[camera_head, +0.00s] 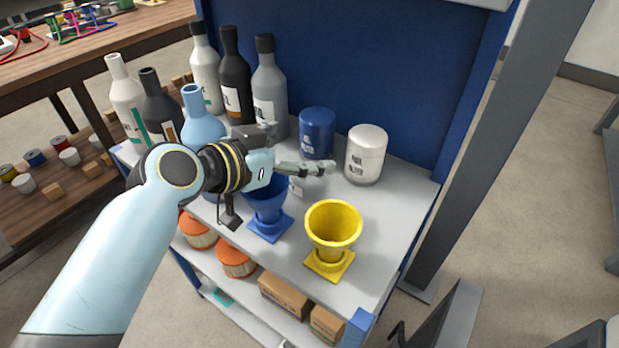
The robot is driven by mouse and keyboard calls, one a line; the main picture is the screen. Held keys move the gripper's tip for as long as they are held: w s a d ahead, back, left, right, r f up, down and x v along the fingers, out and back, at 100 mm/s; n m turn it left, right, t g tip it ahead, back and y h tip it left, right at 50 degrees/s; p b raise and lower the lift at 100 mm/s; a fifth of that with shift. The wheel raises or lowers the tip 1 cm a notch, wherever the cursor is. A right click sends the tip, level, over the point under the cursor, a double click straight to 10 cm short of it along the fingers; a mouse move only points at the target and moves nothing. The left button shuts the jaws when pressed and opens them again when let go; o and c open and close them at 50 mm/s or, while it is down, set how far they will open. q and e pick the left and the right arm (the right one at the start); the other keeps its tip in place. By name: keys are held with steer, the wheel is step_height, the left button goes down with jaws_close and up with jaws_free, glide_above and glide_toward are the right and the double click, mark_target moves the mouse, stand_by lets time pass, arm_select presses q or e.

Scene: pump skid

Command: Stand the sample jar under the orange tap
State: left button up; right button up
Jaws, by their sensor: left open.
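My left gripper (281,195) is open, its fingers spread above the grey shelf top, over the blue funnel (268,212). One finger reaches right in front of the blue canister, and the other points down left of the funnel. I see nothing held. I cannot make out an orange tap. My right gripper is out of view.
A yellow funnel (333,228), blue canister (317,132) and white canister (366,154) stand on the shelf unit (405,190). Several bottles (270,85) crowd its left and back. Orange-sided filters (237,262) and boxes (284,294) sit below. A grey post (500,150) rises right.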

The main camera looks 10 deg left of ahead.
arm_select(q)
steer(key=shift+x, duration=1.05)
steer(key=shift+c, duration=0.3)
steer(key=c, duration=1.8)
steer(key=shift+r, duration=0.1)
